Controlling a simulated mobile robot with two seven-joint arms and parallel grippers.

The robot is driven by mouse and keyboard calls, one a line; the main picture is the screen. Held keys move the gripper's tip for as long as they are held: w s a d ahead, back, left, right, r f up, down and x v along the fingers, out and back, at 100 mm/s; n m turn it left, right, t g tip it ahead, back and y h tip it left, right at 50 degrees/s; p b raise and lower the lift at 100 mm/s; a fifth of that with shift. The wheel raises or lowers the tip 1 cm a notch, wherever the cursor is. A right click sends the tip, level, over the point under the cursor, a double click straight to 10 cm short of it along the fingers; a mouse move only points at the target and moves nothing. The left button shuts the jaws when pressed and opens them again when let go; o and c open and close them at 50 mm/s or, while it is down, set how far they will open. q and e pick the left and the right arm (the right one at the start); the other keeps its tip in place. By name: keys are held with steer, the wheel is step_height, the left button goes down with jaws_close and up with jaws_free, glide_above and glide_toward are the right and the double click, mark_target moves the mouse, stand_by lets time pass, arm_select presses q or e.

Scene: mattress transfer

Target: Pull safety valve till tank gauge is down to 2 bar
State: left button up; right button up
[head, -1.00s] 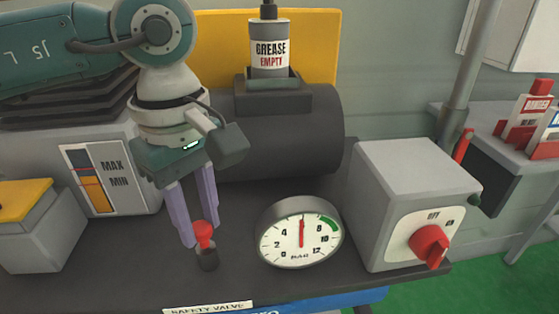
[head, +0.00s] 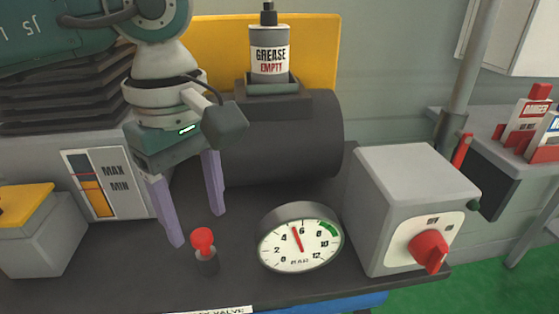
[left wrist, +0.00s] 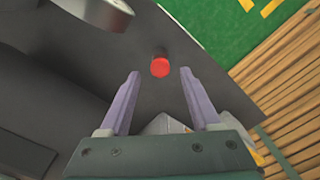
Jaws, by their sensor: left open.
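The safety valve is a red knob (head: 203,240) on a short dark stem near the table's front edge, behind a partly cut-off label strip (head: 225,311). The round tank gauge (head: 283,251) stands to its right; its red needle points between 4 and 6. My left gripper (head: 198,229) is open, its two lilac fingers spread apart above and behind the knob and nothing held. In the left wrist view, the red knob (left wrist: 160,67) lies between and just beyond the open fingertips (left wrist: 160,73). My right gripper is not in view.
A dark tank (head: 285,140) lies behind the gauge, with a grease bottle (head: 269,52) on top. A grey box with a red rotary switch (head: 429,252) stands right.

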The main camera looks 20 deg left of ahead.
mark_target(201, 235)
arm_select(q)
step_height(201, 235, up, 9)
stand_by(0.3)
steer(key=shift+f, duration=0.15)
